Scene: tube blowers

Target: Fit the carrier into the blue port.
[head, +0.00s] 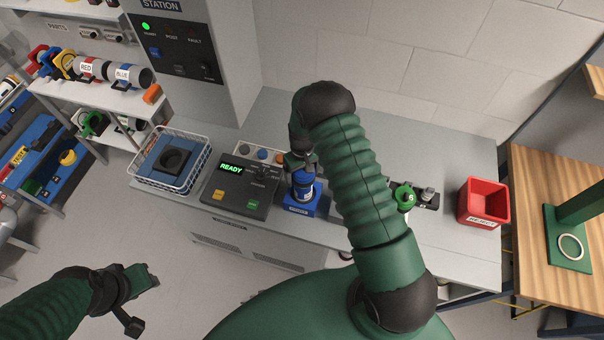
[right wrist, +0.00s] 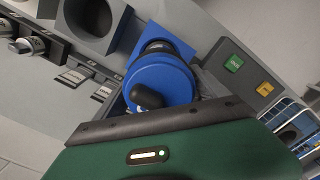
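The blue carrier (head: 303,190), a short cylinder, stands upright at the blue port (head: 302,209), a blue block on the grey bench. In the right wrist view, the carrier's round blue end (right wrist: 160,82) is just beyond my gripper housing, with a blue square plate (right wrist: 181,45) behind it. I cannot tell how deep it sits. My right gripper (head: 300,164) is directly above the carrier, at its top. Its fingers are mostly hidden, so its grip is unclear. My left gripper (head: 142,301) is open and empty, low over the floor at left.
A control box (head: 240,185) reading READY stands left of the port, beside a wire basket (head: 168,184). A green-knobbed fitting (head: 404,197) and red bin (head: 484,203) are to the right. A parts shelf (head: 105,93) stands at far left.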

